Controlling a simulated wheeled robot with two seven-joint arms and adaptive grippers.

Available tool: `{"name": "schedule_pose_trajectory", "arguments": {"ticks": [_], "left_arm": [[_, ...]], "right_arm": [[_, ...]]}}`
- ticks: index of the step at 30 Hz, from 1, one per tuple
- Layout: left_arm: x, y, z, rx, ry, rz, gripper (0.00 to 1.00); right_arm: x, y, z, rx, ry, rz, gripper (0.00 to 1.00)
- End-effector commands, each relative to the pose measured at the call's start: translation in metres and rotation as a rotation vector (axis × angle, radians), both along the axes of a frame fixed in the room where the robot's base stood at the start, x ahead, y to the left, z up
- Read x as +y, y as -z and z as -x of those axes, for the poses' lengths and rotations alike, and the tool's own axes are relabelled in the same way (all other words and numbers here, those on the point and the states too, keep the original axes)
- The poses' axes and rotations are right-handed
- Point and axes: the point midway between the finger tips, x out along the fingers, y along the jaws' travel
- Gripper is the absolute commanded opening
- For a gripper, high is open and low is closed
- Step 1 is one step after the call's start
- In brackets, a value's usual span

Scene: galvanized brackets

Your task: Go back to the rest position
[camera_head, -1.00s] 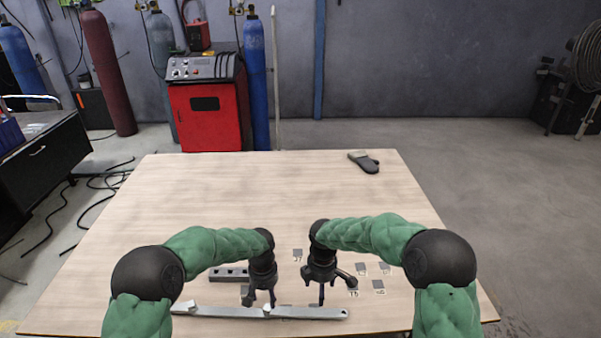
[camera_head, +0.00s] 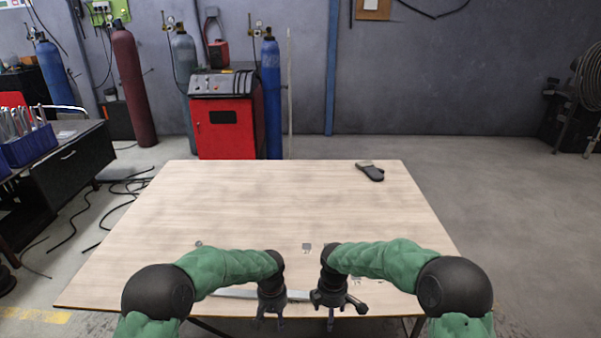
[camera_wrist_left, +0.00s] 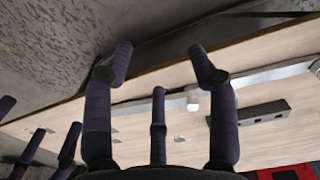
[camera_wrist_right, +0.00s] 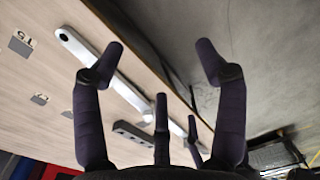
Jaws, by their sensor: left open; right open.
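My left gripper (camera_head: 270,320) is open and empty at the table's front edge. Its spread fingers show in the left wrist view (camera_wrist_left: 160,65). My right gripper (camera_head: 331,322) is close beside it, also over the front edge; its fingers are spread and empty in the right wrist view (camera_wrist_right: 162,60). A long galvanized bar (camera_head: 237,293) lies along the front of the table, partly hidden by my arms. It also shows in the left wrist view (camera_wrist_left: 275,72) and right wrist view (camera_wrist_right: 83,46). A shorter grey bracket with holes (camera_wrist_left: 252,115) lies beside it.
The wooden table (camera_head: 265,205) is mostly clear. A dark brush-like tool (camera_head: 371,172) lies at its far right. Small grey numbered tags (camera_wrist_right: 20,43) lie near the bar. A red welding machine (camera_head: 225,125) and gas cylinders (camera_head: 271,95) stand behind the table.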

Motion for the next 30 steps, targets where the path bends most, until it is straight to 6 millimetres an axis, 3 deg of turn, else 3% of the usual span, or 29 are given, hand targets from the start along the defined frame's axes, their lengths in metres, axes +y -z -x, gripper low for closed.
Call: {"name": "schedule_pose_trajectory", "arguments": {"ticks": [11, 17, 20, 24, 30], "left_arm": [[-0.002, 0.055, 0.037, 0.036, 0.025, 0.103, 0.58], [-0.004, 0.094, 0.073, 0.052, 0.025, 0.185, 0.58], [-0.004, 0.117, 0.1, 0.055, 0.016, 0.236, 0.58], [-0.001, 0.15, 0.153, 0.051, -0.021, 0.311, 0.58], [0.009, 0.175, 0.227, 0.02, -0.092, 0.353, 0.58]], "right_arm": [[0.004, 0.06, 0.037, 0.049, 0.213, -0.098, 0.73], [0.007, 0.103, 0.071, 0.094, 0.423, -0.171, 0.73], [0.008, 0.128, 0.098, 0.128, 0.579, -0.213, 0.73], [0.007, 0.167, 0.153, 0.194, 0.897, -0.269, 0.73], [-0.002, 0.197, 0.226, 0.259, 1.361, -0.295, 0.73]]}}
